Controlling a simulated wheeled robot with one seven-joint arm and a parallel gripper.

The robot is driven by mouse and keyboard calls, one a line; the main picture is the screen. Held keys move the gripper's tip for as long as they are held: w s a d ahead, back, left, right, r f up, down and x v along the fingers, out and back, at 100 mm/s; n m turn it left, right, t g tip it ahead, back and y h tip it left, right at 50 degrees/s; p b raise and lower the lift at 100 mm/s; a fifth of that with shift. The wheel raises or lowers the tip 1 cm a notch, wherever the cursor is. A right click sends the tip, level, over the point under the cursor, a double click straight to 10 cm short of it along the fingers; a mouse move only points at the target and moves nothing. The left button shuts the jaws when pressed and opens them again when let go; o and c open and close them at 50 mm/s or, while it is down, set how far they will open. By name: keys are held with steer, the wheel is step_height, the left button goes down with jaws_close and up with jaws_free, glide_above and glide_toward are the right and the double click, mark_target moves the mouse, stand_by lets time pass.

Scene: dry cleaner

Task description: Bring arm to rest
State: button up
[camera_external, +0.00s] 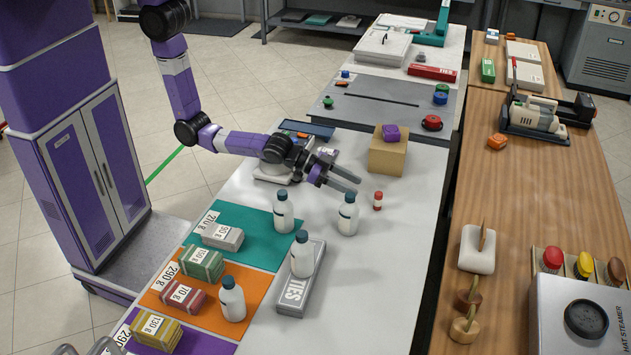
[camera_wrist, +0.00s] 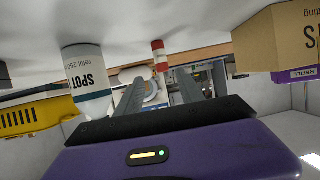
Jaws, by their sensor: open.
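My purple arm (camera_external: 240,142) reaches out over the white table. My gripper (camera_external: 356,187) is open with nothing between its fingers, low above the tabletop. In the wrist view its two grey fingers (camera_wrist: 158,77) point ahead, spread apart. A white bottle with a dark cap (camera_external: 348,217) stands just in front of the fingertips; a bottle marked SPOT (camera_wrist: 88,85) shows left of the fingers in the wrist view. A small red-and-white cylinder (camera_external: 377,201) stands right of the fingertips and also shows beyond them in the wrist view (camera_wrist: 160,55).
A cardboard box (camera_external: 387,157) with a purple item on top stands behind the gripper. More bottles (camera_external: 283,212), a grey TIES box (camera_external: 303,285) and coloured mats with tagged bundles (camera_external: 203,264) lie toward the front. The table's front right (camera_external: 375,290) is clear.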

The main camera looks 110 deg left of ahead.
steer(key=shift+m+t+h, duration=0.8)
steer(key=shift+t+h, duration=0.1)
steer(key=s+d, duration=0.1)
steer(key=s, duration=0.2)
steer(key=s+d+b, duration=0.1)
steer(key=s, duration=0.2)
steer(key=s+d, duration=0.2)
steer(key=shift+s+r+b, duration=0.4)
steer(key=a+r+p+v, duration=0.1)
steer(key=a+v, duration=0.2)
steer(key=v, duration=1.5)
steer(key=a+r+p+v, duration=0.1)
steer(key=a+v, duration=0.2)
steer(key=v, duration=1.6)
steer(key=shift+w+n+g+y, duration=0.15)
steer(key=shift+n+g+y, duration=0.15)
steer(key=shift+n+y, duration=0.1)
